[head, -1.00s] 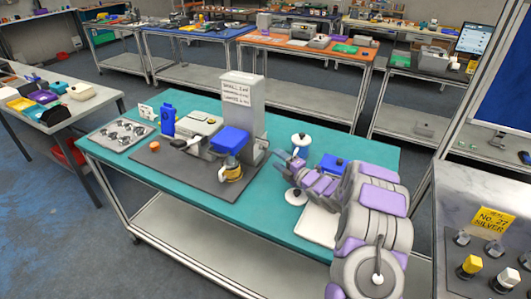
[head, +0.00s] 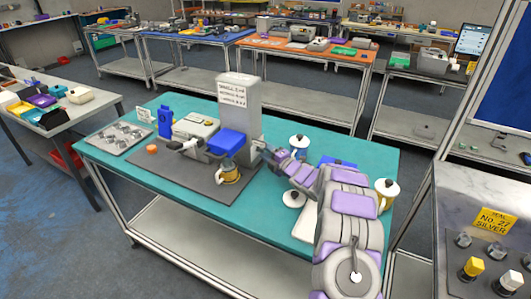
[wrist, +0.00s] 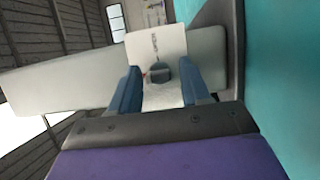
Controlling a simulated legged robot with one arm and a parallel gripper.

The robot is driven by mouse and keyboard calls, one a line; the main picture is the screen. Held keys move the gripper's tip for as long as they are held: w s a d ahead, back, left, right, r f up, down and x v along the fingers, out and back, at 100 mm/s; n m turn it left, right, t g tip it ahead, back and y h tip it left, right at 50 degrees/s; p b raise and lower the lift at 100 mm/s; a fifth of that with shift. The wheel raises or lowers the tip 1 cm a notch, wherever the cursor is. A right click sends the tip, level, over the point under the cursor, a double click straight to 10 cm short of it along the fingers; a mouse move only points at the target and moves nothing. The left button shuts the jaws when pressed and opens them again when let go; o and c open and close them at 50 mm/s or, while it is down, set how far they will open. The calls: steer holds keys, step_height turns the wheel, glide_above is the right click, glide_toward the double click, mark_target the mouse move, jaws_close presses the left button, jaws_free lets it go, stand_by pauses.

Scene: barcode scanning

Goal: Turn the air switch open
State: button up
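The grey-white machine tower (head: 240,115) stands on the dark mat of the teal table, with a printed label on its front. In the wrist view, a small dark round knob, which looks like the air switch (wrist: 159,72), sits on a pale plate (wrist: 160,45) on the machine's side. My gripper (wrist: 160,70) has its two blue fingers apart, one on each side of the knob in the picture. Whether they touch the knob I cannot tell. In the head view my gripper (head: 265,151) is at the tower's right side, and the switch cannot be made out there.
A blue block (head: 228,141) and a yellow-and-white cup-like part (head: 228,173) sit at the machine's front. White-lidded containers (head: 298,145) (head: 385,192) and a blue box (head: 337,162) stand near my arm. The mat's front (head: 180,180) is clear.

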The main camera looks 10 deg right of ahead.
steer(key=shift+d, duration=0.15)
steer(key=shift+c, duration=1.4)
steer(key=shift+a, duration=0.25)
jaws_close()
steer(key=shift+s, duration=0.1)
